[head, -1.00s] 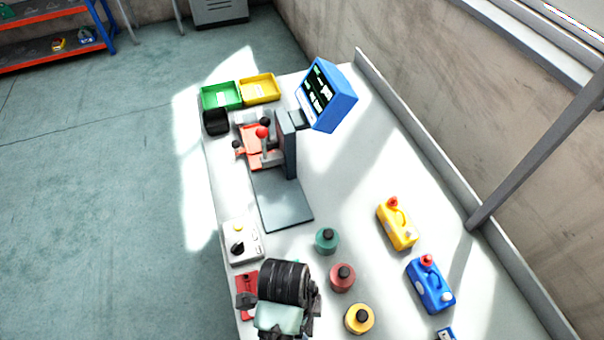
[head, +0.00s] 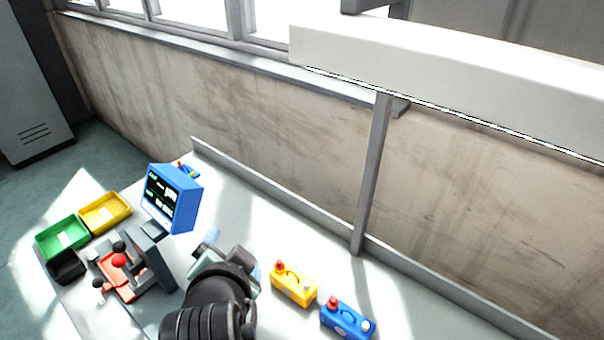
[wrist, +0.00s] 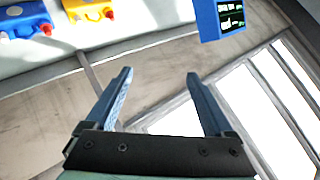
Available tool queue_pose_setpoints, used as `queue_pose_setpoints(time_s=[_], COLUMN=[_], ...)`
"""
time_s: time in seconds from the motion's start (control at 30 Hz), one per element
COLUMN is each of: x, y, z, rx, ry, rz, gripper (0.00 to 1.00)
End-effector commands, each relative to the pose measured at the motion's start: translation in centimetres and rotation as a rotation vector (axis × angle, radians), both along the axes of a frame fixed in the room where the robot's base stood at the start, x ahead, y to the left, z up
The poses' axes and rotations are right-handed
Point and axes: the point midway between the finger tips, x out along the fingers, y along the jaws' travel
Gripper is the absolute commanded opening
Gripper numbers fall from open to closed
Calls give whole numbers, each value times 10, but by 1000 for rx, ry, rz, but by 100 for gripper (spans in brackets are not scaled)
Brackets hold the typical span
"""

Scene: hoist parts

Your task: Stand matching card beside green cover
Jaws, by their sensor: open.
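My gripper (wrist: 160,88) is open and empty in the wrist view, its two blue-grey fingers spread apart. It points past the bench towards the wall and windows. In the head view my dark arm reaches up from the bottom, and my gripper (head: 208,242) is above the bench, right of the monitor. No green cover and no card can be made out in either current view. The bench's near part is out of the picture or behind my arm.
A blue monitor (head: 172,198) stands behind a red fixture (head: 120,275). Green (head: 62,240) and yellow (head: 105,212) bins and a black box (head: 67,267) are at left. A post (head: 371,175) rises by the wall.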

Motion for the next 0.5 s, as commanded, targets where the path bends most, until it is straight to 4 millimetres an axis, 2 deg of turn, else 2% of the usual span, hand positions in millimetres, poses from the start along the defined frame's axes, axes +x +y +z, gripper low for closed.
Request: queue_pose_setpoints(time_s=[0.03, 0.13, 0.17, 0.2, 0.23, 0.3, 0.4, 0.5], x=[18, 35, 35, 31, 26, 8, -26, -58], y=[-10, -30, -37, -47, -55, -71, -90, -102], z=[51, 151, 181, 220, 248, 309, 376, 417], rx=[-32, -145, -186, -246, -293, -407, -559, -675], ry=[-161, -479, -573, -695, -783, -974, -1189, -1331], rz=[24, 54, 54, 47, 37, -1, -73, -144], gripper=[87, 87, 87, 87, 87, 87, 87, 87])
